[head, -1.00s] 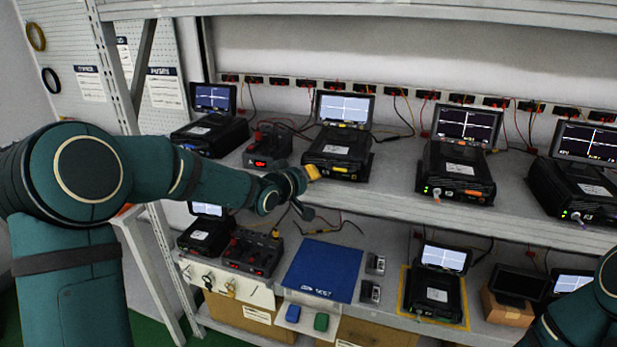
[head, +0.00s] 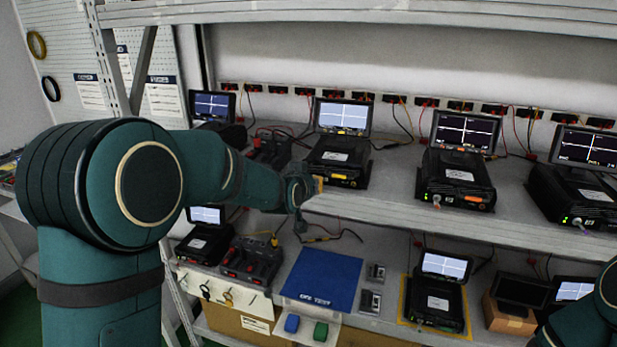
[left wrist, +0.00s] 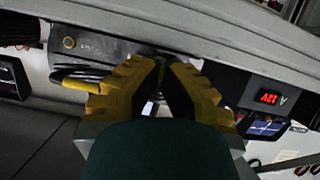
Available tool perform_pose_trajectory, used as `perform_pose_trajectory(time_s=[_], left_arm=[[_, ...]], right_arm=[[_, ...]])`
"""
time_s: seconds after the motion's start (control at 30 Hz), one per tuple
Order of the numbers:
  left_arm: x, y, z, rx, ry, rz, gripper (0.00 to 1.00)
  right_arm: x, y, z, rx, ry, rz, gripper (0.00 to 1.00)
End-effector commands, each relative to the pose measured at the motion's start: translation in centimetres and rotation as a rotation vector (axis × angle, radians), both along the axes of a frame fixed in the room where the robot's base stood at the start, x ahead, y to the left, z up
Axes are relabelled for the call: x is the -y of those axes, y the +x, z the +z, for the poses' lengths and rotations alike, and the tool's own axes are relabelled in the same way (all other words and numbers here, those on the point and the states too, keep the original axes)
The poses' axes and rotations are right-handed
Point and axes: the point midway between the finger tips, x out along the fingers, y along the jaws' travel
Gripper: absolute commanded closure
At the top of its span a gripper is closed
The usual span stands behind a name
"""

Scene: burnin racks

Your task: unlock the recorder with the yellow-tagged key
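A recorder with a yellow label (head: 345,150) stands on the upper shelf with its screen lit. My left gripper (head: 314,186) is at the near left corner of its front. In the left wrist view the yellow fingers of my left gripper (left wrist: 162,64) are close together at the tips, against or just before the recorder's front (left wrist: 110,55). I cannot make out a key between them; the fingers hide that spot. On a white strip below the lower shelf hang a dark-ringed key (head: 205,291) and a yellowish one (head: 228,298). My right gripper is out of view.
More recorders (head: 455,180) stand to the right on this shelf. The shelf edge (head: 400,215) runs below my left gripper. A blue mat (head: 322,277) lies on the lower shelf.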

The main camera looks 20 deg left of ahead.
Motion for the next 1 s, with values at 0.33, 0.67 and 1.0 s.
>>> perform_pose_trajectory(time_s=[0.33, 0.67, 1.0], left_arm=[[0.5, 0.0, 0.5, -0.001, 0.337, -0.003, 1.0], [0.6, 0.1, 0.3, 0.002, 0.634, -0.002, 1.0], [0.7, 0.1, 0.0, 0.004, 0.837, -0.001, 1.0]], right_arm=[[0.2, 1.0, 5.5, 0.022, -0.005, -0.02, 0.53], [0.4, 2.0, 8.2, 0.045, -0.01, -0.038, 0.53], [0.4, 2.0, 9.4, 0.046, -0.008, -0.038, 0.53]])
